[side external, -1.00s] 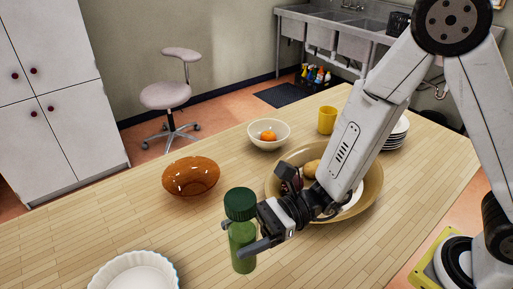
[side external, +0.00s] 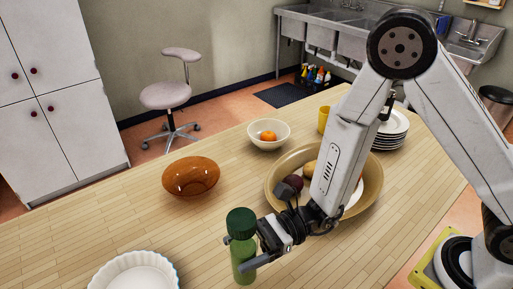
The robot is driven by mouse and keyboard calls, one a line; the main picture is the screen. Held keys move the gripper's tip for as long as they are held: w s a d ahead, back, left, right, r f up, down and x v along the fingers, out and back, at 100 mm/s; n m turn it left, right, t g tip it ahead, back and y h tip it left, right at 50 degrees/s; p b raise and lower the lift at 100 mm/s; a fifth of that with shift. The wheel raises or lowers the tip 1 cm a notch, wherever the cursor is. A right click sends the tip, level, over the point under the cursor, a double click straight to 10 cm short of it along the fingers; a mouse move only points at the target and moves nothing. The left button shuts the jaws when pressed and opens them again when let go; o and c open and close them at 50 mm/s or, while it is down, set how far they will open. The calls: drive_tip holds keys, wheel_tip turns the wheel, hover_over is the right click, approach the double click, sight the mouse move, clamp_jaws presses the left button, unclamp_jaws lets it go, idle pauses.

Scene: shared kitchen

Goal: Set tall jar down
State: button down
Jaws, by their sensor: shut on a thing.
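The tall jar (side external: 243,249) is green with a dark green lid (side external: 241,223). It stands upright near the front of the wooden table (side external: 150,226), left of the large tan bowl. My gripper (side external: 247,254) reaches in from the right, and its fingers are closed around the jar's body below the lid. The jar's base is low, at or close to the tabletop; I cannot tell whether it touches.
The large tan bowl (side external: 375,186) with fruit is close behind my gripper. An amber bowl (side external: 190,177), a cream bowl (side external: 283,140) with an orange, and a white fluted dish (side external: 130,272) stand around. A yellow cup (side external: 323,119) and stacked plates (side external: 391,130) are farther back.

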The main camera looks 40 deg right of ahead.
sight(245, 259)
drive_tip(key=shift+f, duration=1.75)
drive_tip(key=shift+f, duration=0.1)
unclamp_jaws()
drive_tip(key=shift+d, duration=0.15)
drive_tip(key=shift+s+d, duration=0.3)
drive_tip(key=shift+d, duration=1.65)
drive_tip(key=shift+s+d, duration=0.35)
drive_tip(key=shift+d, duration=1.55)
drive_tip(key=shift+s+d, duration=0.3)
drive_tip(key=shift+d, duration=1.65)
